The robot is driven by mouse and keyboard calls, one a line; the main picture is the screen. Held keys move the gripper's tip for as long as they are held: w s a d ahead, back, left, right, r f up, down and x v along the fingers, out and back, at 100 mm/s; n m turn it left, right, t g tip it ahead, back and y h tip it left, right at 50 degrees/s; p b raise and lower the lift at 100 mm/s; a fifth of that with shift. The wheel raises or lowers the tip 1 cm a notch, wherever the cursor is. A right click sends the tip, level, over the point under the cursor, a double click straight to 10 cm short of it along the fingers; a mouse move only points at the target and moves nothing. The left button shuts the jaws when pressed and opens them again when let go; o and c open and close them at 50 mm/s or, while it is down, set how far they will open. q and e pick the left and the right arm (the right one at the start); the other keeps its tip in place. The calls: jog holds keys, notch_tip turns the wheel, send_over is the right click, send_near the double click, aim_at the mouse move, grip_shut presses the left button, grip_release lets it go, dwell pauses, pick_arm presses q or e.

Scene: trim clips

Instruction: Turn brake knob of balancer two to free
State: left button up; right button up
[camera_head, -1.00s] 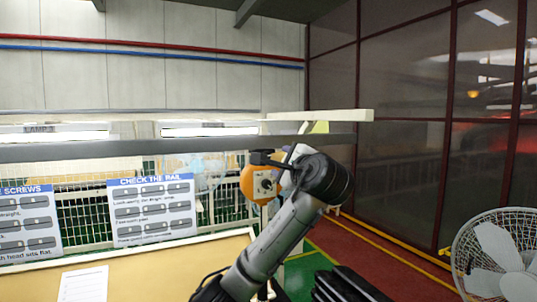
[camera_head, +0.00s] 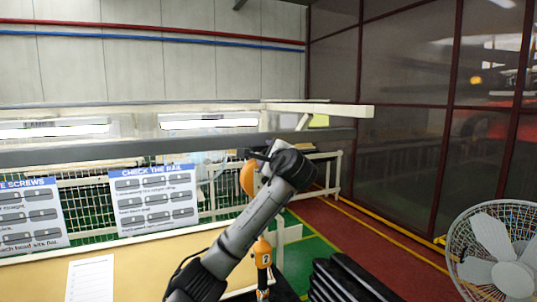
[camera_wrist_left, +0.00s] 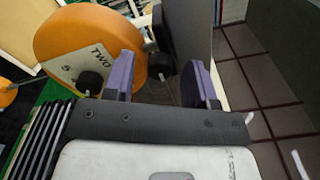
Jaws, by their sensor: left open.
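The round orange balancer (camera_head: 247,178) hangs beneath the rail, partly covered by my left arm in the head view. In the left wrist view the balancer (camera_wrist_left: 75,30) fills the upper left, and its pale plate reads TWO. A small black knob (camera_wrist_left: 90,82) sits on this plate, close to the left finger. My right gripper is out of view.
A grey rail (camera_head: 150,150) crosses above the board (camera_head: 140,258). An orange tool with a white label (camera_head: 262,255) is below my left arm. A white fan (camera_head: 495,250) stands at the right. The red floor (camera_head: 345,225) between is partly open.

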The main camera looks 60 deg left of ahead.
pick_arm(q)
jog(key=shift+c, duration=0.2)
jog(key=c, duration=0.9)
jog(key=shift+w+f+n+g+y+b, duration=0.1)
jog(key=shift+n+g+y+b, duration=0.2)
jog(key=shift+n+b, duration=6.3)
jog(key=n+p, duration=0.5)
jog(key=shift+n, duration=0.3)
jog(key=o, duration=0.9)
jog(key=shift+o, duration=0.2)
jog(key=shift+d, duration=0.1)
